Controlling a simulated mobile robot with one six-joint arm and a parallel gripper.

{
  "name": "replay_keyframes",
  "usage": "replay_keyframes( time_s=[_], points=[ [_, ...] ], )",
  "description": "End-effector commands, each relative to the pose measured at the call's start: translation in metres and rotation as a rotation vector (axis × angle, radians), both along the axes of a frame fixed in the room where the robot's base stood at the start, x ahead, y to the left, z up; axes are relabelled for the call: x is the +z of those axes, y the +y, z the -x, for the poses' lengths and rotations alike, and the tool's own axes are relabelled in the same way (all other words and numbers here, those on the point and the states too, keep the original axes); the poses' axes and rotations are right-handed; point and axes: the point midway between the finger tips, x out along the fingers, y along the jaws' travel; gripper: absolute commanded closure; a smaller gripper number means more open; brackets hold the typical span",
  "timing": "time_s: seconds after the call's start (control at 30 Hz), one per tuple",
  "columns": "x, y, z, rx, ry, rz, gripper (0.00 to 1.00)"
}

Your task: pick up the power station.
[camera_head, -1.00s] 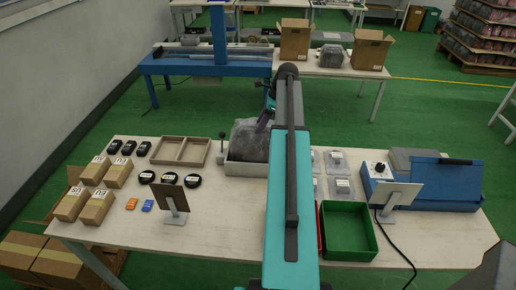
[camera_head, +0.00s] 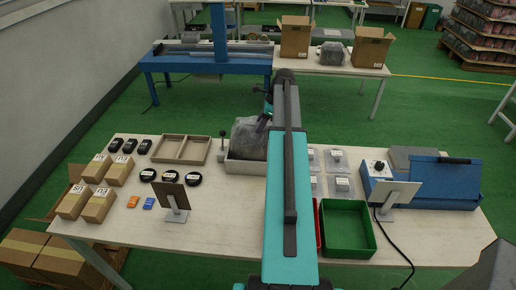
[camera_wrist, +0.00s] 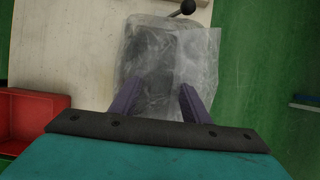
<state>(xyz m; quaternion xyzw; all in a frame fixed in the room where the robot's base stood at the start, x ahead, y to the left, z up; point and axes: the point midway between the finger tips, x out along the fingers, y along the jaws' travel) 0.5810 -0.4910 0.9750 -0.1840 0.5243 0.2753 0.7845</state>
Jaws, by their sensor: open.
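A dark, boxy object wrapped in clear plastic, which looks like the power station (camera_head: 246,140), sits in a light grey tray (camera_head: 243,168) at the table's far edge. In the wrist view the wrapped power station (camera_wrist: 150,50) lies beyond and between my two purple fingers. My gripper (camera_wrist: 161,86) is open, with its fingertips over the near part of the wrapping. I cannot tell whether they touch it. In the head view my gripper (camera_head: 264,124) is at the object's upper right, and my arm hides the area to the right.
A black-knobbed lever (camera_head: 222,146) stands left of the tray. A wooden divided tray (camera_head: 181,149) is further left. A green bin (camera_head: 346,233), small wrapped parts (camera_head: 337,160) and a blue machine (camera_head: 430,185) are to the right. Two upright panels (camera_head: 173,196) stand near the front.

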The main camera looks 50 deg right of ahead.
Motion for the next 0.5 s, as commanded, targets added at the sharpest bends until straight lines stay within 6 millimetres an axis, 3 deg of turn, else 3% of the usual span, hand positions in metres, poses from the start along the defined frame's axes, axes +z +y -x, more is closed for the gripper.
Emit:
replay_keyframes(
  time_s=[0.47,0.5],
  points=[
    [-0.0032,-0.0004,0.0003,-0.001,0.0,0.0,0.58],
    [-0.0034,-0.0005,0.0003,0.0,-0.001,0.001,0.65]
  ],
)
